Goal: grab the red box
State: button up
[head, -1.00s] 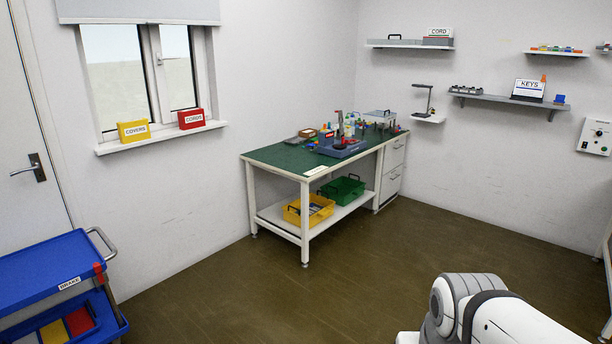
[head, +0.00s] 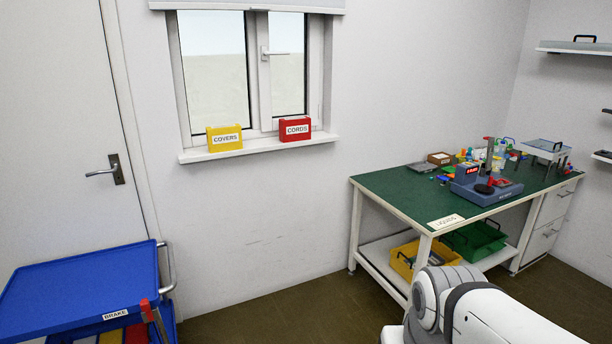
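The red box (head: 295,129), labelled CORDS, stands upright on the right part of the white window sill (head: 259,147) in the head view. A yellow box (head: 224,138), labelled COVERS, stands to its left on the same sill, with a gap between them. Part of my arm shows at the bottom right, well below and to the right of the red box. My gripper is outside the view.
A green-topped workbench (head: 387,190) stands to the right, with a test fixture and small parts on it and bins on its lower shelf. A blue cart (head: 81,288) labelled BRAKE stands at the lower left. The floor between them shows clear.

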aim_at(292, 129)
jog(key=u, duration=0.3)
jog(key=i, duration=3.15)
jog(key=u, duration=0.05)
